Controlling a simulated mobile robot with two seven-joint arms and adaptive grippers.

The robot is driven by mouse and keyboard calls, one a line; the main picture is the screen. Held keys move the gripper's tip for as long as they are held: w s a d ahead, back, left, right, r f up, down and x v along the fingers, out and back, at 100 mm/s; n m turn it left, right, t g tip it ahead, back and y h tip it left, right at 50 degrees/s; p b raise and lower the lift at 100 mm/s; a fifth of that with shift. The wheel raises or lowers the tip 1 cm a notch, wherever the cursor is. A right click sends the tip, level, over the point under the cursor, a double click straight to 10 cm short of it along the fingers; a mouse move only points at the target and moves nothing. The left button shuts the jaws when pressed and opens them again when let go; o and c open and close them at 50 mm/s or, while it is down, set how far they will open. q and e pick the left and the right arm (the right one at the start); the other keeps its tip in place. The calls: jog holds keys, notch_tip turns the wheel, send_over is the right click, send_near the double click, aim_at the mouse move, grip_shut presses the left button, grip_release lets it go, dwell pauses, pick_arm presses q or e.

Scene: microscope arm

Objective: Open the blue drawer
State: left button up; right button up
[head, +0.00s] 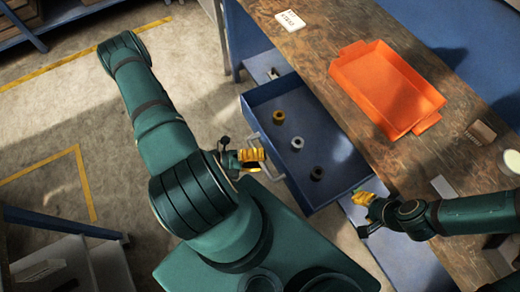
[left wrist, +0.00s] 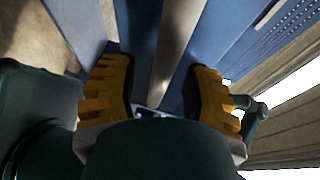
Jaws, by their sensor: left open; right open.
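The blue drawer (head: 258,97) is pulled out from under the wooden workbench, with its inside in view in the head view. My right gripper (head: 366,200) is open beside the bench edge, right of the drawer.
An orange tray (head: 372,117) lies on the wooden bench top (head: 310,48). A white card (head: 290,20) is at its far end, and a white round container (head: 511,161) is at the right. The concrete floor left of the drawer is open around my left arm.

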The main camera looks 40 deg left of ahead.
pick_arm(q)
jog(key=v, duration=1.1)
jog(key=shift+s+a+r, duration=0.15)
jog(key=shift+s+a, duration=0.05)
jog(key=shift+s, duration=0.05)
jog(key=shift+s, duration=0.1)
